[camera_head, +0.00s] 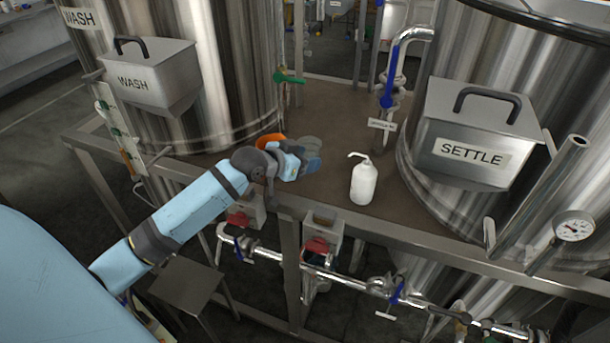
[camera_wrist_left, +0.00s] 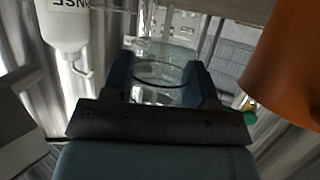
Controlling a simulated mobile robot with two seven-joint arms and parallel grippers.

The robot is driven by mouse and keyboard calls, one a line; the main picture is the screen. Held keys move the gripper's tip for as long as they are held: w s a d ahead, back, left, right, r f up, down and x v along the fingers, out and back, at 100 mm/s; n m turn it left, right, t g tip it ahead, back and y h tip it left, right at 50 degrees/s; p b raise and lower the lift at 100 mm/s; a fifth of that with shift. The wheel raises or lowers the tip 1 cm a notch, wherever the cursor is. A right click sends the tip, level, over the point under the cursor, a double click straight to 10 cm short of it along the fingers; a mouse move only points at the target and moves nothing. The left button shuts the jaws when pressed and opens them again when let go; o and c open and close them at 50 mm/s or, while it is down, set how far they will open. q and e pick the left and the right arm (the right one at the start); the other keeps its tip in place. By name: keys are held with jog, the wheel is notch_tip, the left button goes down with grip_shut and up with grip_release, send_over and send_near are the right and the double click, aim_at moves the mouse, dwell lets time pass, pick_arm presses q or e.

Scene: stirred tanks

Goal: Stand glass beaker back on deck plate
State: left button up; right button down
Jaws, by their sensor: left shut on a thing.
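The glass beaker (camera_wrist_left: 165,72) is clear, and its round rim shows between my left gripper's dark fingers in the left wrist view. My left gripper (camera_head: 311,157) is shut on it above the brown deck plate (camera_head: 335,115), near the plate's front edge. In the head view the fingers and wrist hide most of the beaker, so its tilt and any contact with the plate cannot be told. My right gripper is not in view.
A white wash bottle (camera_head: 363,182) stands on the plate to the right of my left gripper. An orange container (camera_head: 271,140) is close behind my wrist. The WASH tank (camera_head: 235,70) and SETTLE tank (camera_head: 415,185) flank the plate. Pipes and valves run below its front edge.

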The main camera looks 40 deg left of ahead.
aim_at(305, 186)
pick_arm(q)
notch_tip(305, 186, down, 2)
jog(key=shift+f, duration=0.2)
notch_tip(305, 186, down, 4)
jog(key=shift+r, duration=0.25)
jog(key=shift+f, duration=0.15)
jog(key=shift+f, duration=0.2)
jog(key=o, duration=1)
jog(key=shift+r, duration=0.2)
